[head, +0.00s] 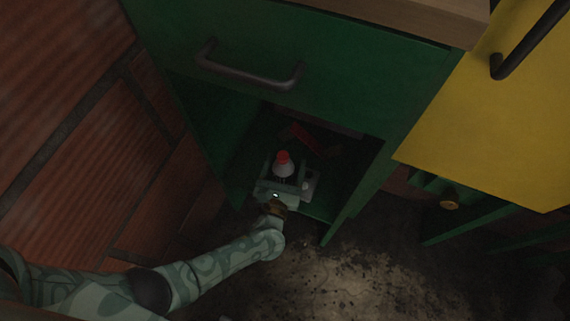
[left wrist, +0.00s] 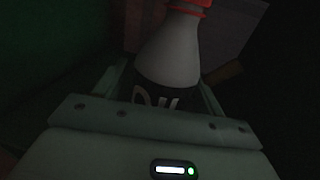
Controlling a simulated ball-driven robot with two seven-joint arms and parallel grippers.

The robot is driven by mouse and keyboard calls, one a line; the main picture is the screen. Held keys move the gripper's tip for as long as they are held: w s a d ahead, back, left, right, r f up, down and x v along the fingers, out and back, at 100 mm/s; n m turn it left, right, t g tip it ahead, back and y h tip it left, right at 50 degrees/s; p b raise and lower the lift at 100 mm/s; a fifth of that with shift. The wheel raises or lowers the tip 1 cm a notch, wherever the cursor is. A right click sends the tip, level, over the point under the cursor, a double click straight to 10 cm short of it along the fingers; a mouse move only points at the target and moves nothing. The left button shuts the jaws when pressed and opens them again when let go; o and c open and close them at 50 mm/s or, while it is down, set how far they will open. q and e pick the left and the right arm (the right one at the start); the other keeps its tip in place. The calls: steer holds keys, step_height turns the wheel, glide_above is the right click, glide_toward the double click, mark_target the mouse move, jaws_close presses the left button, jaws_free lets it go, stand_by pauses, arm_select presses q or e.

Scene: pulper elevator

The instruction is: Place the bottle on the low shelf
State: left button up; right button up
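The bottle (head: 283,168) has a red cap, a pale tapered neck and a dark label with white lettering. It is upright inside the open lower compartment of the green cabinet, just above or on the low shelf (head: 316,212); its base is hidden. In the left wrist view the bottle (left wrist: 172,52) fills the space between the fingers. My left gripper (head: 284,176) reaches in from the front with one finger on each side of the bottle. Whether the fingers press on it is too dark to tell. My right gripper is not in view.
A green drawer front with a dark handle (head: 247,73) hangs above the compartment. A red object (head: 302,136) lies deeper inside. A brick wall (head: 85,150) is at the left, and a yellow panel (head: 490,120) at the right. The stained floor (head: 360,275) in front is clear.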

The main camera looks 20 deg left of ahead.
arm_select(q)
steer(key=shift+r, duration=0.1)
steer(key=s+d+p, duration=0.1)
steer(key=s+p, duration=0.2)
steer(key=s, duration=0.9)
steer(key=shift+d, duration=0.25)
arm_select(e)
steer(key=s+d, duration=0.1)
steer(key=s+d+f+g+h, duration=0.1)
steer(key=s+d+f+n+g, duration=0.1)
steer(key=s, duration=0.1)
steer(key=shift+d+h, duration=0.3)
